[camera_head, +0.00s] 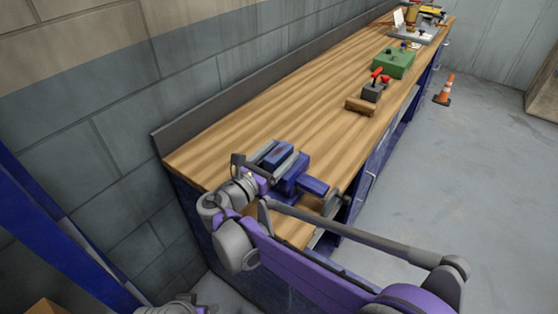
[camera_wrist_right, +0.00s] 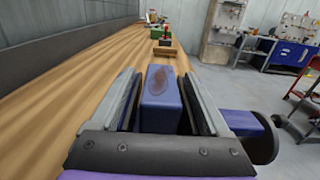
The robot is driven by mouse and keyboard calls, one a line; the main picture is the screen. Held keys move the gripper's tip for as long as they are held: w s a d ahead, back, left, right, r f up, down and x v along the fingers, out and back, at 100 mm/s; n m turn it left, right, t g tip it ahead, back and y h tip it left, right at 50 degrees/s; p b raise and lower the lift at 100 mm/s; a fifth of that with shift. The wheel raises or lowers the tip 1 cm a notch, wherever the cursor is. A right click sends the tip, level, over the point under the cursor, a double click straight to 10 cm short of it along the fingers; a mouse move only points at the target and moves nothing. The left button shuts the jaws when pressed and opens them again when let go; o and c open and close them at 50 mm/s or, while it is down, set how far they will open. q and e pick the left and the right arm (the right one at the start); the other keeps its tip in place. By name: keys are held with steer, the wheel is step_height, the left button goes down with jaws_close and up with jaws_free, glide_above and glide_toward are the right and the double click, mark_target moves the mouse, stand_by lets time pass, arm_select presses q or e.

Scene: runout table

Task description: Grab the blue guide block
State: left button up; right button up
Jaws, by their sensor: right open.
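The blue guide block (camera_head: 277,155) is at the near end of the wooden workbench in the head view. In the right wrist view the block (camera_wrist_right: 160,100) has a reddish-brown oval mark on its top. My right gripper (camera_head: 272,157) is at the block. Its open fingers (camera_wrist_right: 160,78) stand to the left and right of the block, with the block between them. Narrow gaps show beside it, and I see no firm hold. The block's lower part is hidden by the gripper. My left gripper is not in view.
A blue vise-like part (camera_head: 312,187) sits close beside the block at the bench's front edge. Further along the workbench (camera_head: 235,125) are a wooden block with a red-handled tool (camera_head: 373,92) and a green box (camera_head: 393,64). A wall runs along the left. The bench between is clear.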

jaws_close()
stand_by(0.4)
stand_by(1.0)
